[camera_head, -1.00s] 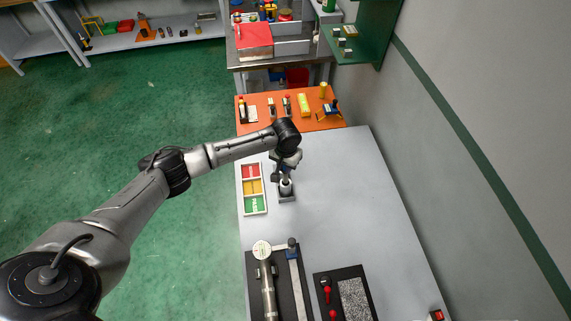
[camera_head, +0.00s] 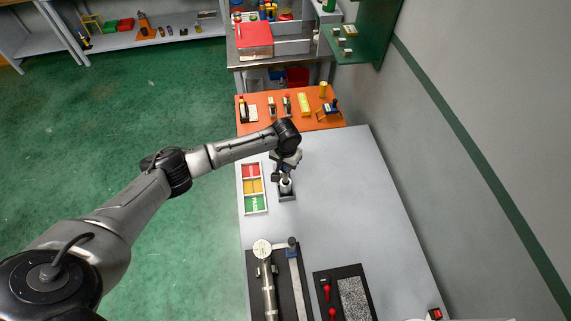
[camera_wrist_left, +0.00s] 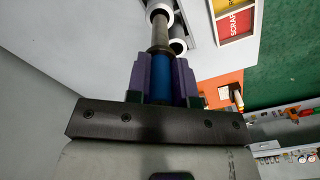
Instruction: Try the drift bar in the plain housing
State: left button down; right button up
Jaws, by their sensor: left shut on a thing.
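My left gripper (camera_head: 285,172) points down over a small dark stand (camera_head: 287,197) on the grey table. In the left wrist view its purple fingers (camera_wrist_left: 163,68) are shut on the blue grip of the drift bar (camera_wrist_left: 162,78). The bar's bare metal part runs away from the fingers to the mouth of a pale tubular housing (camera_wrist_left: 158,9). The bar's tip is hidden at that mouth; I cannot tell how deep it sits. A second pale tube (camera_wrist_left: 178,47) stands beside it. I cannot tell which housing is plain. My right gripper is not in view.
A tray with red, yellow and green sections (camera_head: 264,210) lies left of the stand; its red part reads SCRAP in the wrist view. Dark mats with tools (camera_head: 339,270) lie nearer. An orange board (camera_head: 325,125) lies beyond.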

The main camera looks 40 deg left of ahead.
pick_arm(q)
jog(key=shift+f+b, duration=0.4)
jog(key=shift+f, duration=1.25)
dwell(1.4)
jog(key=c, duration=1.3)
grip_release()
